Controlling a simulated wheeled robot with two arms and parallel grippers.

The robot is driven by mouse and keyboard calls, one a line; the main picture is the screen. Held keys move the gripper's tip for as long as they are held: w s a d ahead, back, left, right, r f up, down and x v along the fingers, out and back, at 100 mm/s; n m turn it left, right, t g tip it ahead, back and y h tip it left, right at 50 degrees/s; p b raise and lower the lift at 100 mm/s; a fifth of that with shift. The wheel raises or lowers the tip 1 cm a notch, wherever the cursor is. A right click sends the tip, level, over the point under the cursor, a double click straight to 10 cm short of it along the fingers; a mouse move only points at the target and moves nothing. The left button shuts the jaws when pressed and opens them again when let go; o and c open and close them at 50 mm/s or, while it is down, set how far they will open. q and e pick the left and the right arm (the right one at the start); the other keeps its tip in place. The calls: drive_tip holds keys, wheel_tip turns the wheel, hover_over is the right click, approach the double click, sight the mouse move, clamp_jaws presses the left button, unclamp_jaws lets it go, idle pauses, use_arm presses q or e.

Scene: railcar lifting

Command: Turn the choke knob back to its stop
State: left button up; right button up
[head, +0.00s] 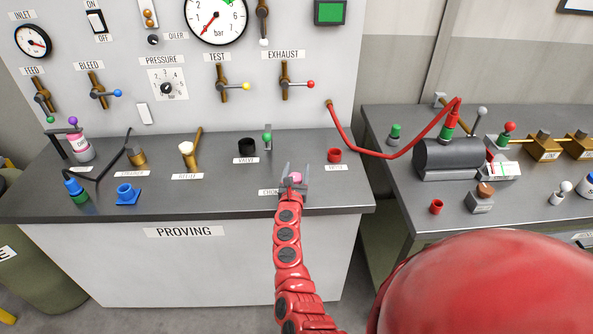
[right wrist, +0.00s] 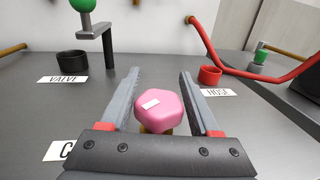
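The pink choke knob (head: 295,178) sits on a brass base near the front edge of the proving bench, behind a partly hidden label that starts "CHO". In the right wrist view the pink knob (right wrist: 161,111) has a white mark on its top, pointing up and to the right. My right gripper (head: 297,168) is open, with one finger on each side of the knob. In the right wrist view a narrow gap shows between the knob and the fingers (right wrist: 160,73). My left gripper is not in view.
A black valve cup (head: 247,147) and a green-tipped lever (head: 267,138) stand behind the knob. A red hose cup (head: 334,155) is to the right. A red hose (head: 370,153) runs toward the side bench.

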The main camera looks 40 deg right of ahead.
clamp_jaws()
drive_tip(key=shift+f, duration=0.1)
